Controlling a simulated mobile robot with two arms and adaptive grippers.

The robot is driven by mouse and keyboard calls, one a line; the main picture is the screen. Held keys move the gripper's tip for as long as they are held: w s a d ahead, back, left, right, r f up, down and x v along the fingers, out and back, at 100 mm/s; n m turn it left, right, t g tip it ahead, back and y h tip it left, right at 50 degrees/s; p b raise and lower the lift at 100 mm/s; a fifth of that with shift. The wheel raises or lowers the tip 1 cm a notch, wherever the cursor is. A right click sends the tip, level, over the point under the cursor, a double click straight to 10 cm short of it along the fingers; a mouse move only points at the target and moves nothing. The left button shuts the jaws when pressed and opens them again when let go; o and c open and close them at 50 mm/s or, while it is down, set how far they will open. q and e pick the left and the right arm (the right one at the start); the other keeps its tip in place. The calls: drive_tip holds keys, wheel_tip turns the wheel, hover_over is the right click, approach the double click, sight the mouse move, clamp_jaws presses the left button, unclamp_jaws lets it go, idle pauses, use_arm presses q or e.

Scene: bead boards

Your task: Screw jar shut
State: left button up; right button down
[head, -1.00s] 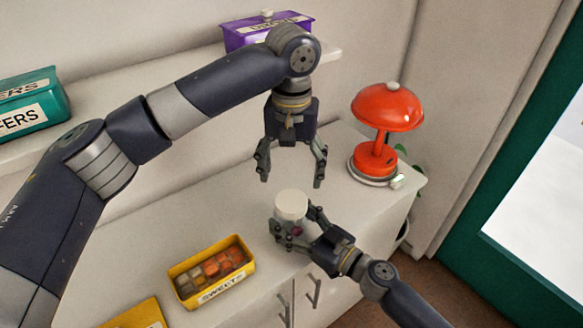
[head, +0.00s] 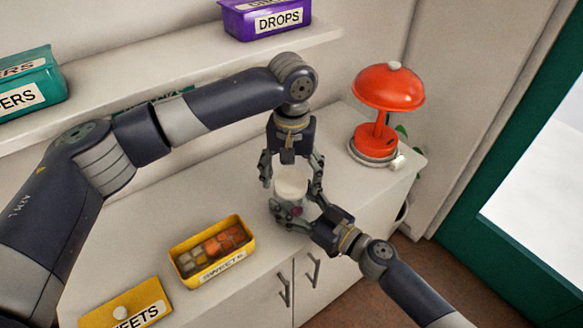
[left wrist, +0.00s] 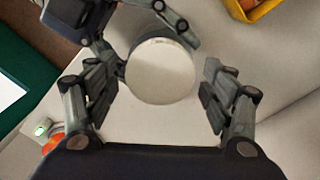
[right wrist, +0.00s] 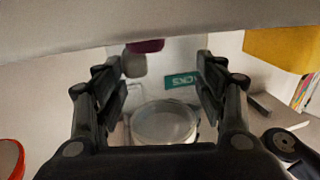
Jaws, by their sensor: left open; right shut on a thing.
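My right gripper (head: 290,211) is shut on the jar's glass body, below the lid. My left gripper (head: 291,184) points down, open, with its fingers on either side of the lid. In the left wrist view the lid (left wrist: 161,71) lies between the spread fingers, with gaps on both sides. In the right wrist view the fingers flank the clear jar, with a purple piece (right wrist: 146,45) and a grey piece (right wrist: 134,66) showing. Whether the lid is seated cannot be told.
An open yellow box of sweets (head: 212,276) and its yellow lid (head: 122,312) lie front left. A red lamp (head: 387,90) stands at the back right. Purple (head: 268,20) and teal (head: 30,80) boxes sit on the shelf. Bare counter lies left of the jar.

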use_arm(q)
drive_tip(key=c, duration=1.1)
drive_tip(key=m, duration=0.6)
drive_tip(key=shift+m, duration=0.4)
drive_tip(key=m, duration=0.7)
drive_tip(key=shift+m, duration=0.4)
drive_tip(key=o, duration=1.1)
drive_tip(key=shift+o, duration=0.2)
